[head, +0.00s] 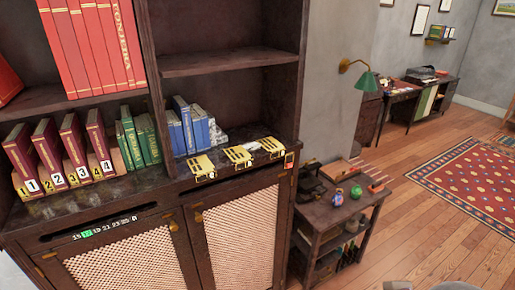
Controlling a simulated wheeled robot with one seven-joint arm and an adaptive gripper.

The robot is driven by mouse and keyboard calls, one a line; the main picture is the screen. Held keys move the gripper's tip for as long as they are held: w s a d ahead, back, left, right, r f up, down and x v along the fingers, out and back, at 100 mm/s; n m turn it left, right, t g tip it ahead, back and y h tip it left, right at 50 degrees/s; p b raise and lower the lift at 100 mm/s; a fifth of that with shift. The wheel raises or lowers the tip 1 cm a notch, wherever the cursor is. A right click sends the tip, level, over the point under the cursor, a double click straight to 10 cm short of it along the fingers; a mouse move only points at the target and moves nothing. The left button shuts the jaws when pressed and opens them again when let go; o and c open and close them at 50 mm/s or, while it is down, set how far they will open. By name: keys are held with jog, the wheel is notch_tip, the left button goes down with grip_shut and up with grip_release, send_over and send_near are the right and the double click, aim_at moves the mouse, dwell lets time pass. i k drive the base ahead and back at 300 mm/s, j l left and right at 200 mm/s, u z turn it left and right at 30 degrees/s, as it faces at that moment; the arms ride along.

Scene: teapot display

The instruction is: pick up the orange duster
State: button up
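No orange duster can be made out for certain. A small red-orange item (376,187) lies at the right end of the low side table (330,216), too small to identify. Thin pale and reddish strips (372,172) show just behind it. A green round item (356,191) and a blue-green one (338,198) stand near the table's middle. My gripper's fingers are not in view. Grey rounded shapes at the bottom right edge may be part of me.
A dark cabinet (185,187) with shelves fills the left, holding red, green and blue books and yellow numbered plates (237,155). Wooden floor (425,235) is clear at right, beside a red patterned rug (475,183).

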aim_at(377, 187)
jog(key=i+l+z, duration=0.1)
jog(key=i+l, duration=0.15)
jog(key=i, duration=0.5)
jog(key=i+l+z, duration=0.15)
jog(key=i, duration=0.65)
jog(key=i+l+z, duration=0.1)
jog(key=i, duration=0.65)
